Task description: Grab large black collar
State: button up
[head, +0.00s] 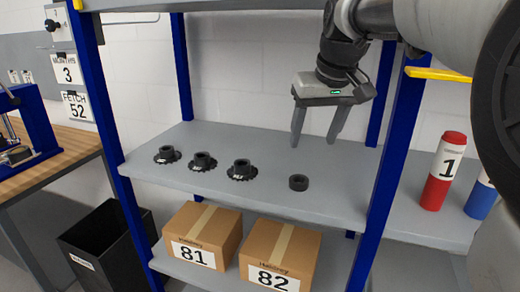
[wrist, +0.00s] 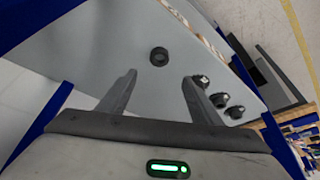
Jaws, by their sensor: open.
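A short black ring-shaped collar (head: 299,182) lies flat on the grey shelf (head: 345,190), to the right of three black flanged pieces. In the wrist view the collar (wrist: 159,56) shows its round hole and lies beyond and between my fingertips. My gripper (head: 313,140) is open and empty, fingers pointing down, above the shelf and apart from the collar. The flanged pieces, left (head: 167,154), middle (head: 203,161) and right (head: 240,169), stand in a row with raised hubs on wider bases. They also show at the right of the wrist view (wrist: 219,99).
Blue posts (head: 380,170) frame the shelf. Boxes marked 81 (head: 203,232) and 82 (head: 281,257) sit on the lower shelf. A red-and-white cylinder marked 1 (head: 444,172) stands right. A black bin (head: 105,245) is on the floor. The shelf around the collar is clear.

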aim_at(301, 177)
jog(key=b+x, duration=0.1)
jog(key=x, duration=1.5)
jog(key=shift+f+b, duration=0.25)
jog(key=shift+b, duration=0.15)
jog(key=c, duration=1.1)
jog(key=shift+r, duration=0.1)
